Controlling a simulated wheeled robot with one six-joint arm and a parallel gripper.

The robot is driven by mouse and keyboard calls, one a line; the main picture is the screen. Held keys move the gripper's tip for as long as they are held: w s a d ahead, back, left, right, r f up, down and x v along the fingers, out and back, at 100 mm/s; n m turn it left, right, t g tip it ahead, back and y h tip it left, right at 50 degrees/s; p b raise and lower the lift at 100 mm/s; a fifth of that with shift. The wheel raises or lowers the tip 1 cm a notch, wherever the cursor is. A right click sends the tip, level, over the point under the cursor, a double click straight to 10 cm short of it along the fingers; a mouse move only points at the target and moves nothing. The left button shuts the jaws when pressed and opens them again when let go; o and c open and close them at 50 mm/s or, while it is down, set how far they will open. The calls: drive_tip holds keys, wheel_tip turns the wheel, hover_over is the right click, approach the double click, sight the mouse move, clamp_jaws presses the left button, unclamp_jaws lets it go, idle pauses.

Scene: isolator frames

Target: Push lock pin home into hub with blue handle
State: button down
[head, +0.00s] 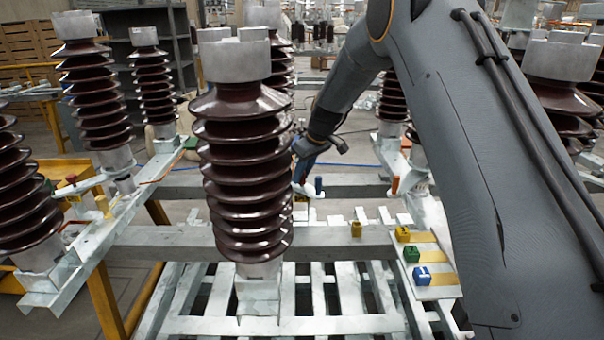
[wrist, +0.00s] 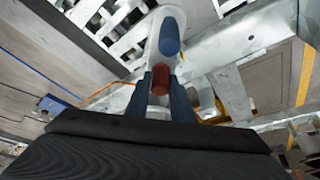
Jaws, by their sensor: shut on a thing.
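My gripper (head: 302,172) is behind the central brown insulator in the head view, pointing down. In the wrist view its two dark blue fingers (wrist: 160,92) are shut on a red cylindrical piece, seemingly the lock pin (wrist: 160,77). The blue handle (wrist: 169,38) stands on a pale, rounded hub arm (wrist: 178,17), just beyond the red piece. The blue handle also shows in the head view (head: 318,186), close to the right of my fingertips. The lower end of the pin is hidden, so I cannot tell how deep it sits.
A tall brown insulator (head: 245,150) stands in front of the gripper. A grey beam (head: 180,245) crosses the pale slatted frame. A yellow block (head: 356,229) sits on the beam. Yellow (head: 402,234), green (head: 411,254) and blue (head: 422,276) blocks stand at right. An orange handle (head: 395,186) is farther right.

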drive_tip(key=shift+f+b, duration=0.3)
drive_tip(key=shift+f, duration=0.25)
drive_tip(key=c, duration=1.5)
unclamp_jaws()
drive_tip(key=shift+o, duration=0.2)
drive_tip(key=b+v, duration=0.1)
drive_tip(key=v, duration=0.6)
drive_tip(key=shift+r+b, duration=0.35)
drive_tip(key=shift+s+d, duration=0.1)
drive_tip(key=shift+d, duration=0.05)
